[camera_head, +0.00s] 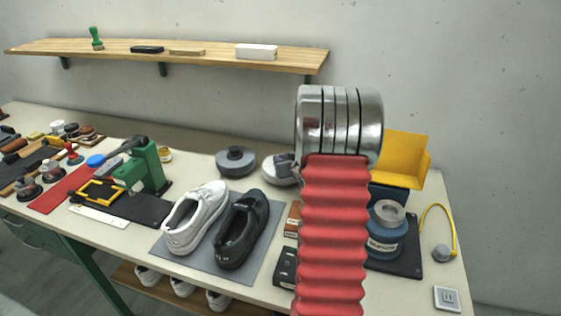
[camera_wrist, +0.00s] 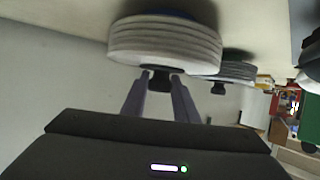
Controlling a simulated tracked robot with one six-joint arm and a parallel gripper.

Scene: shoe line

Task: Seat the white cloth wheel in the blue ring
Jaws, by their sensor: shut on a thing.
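The white cloth wheel (camera_wrist: 165,42) has several stacked layers and fills the top middle of the wrist view. My gripper (camera_wrist: 160,84) is shut on the dark knob at its centre. In the head view the wheel (camera_head: 276,173) is at the back of the bench, partly hidden by my arm, with my gripper (camera_head: 288,161) over it. A small strip of the blue ring (camera_wrist: 176,14) shows beyond the wheel's far edge in the wrist view. The wheel hides most of the ring, and I cannot tell whether it rests in it or hovers.
A grey wheel (camera_head: 236,161) with a dark knob sits just left of the white one. A white shoe (camera_head: 195,217) and a black shoe (camera_head: 243,228) stand on a grey mat in front. A blue jar (camera_head: 385,236) and a yellow bin (camera_head: 406,158) are to the right.

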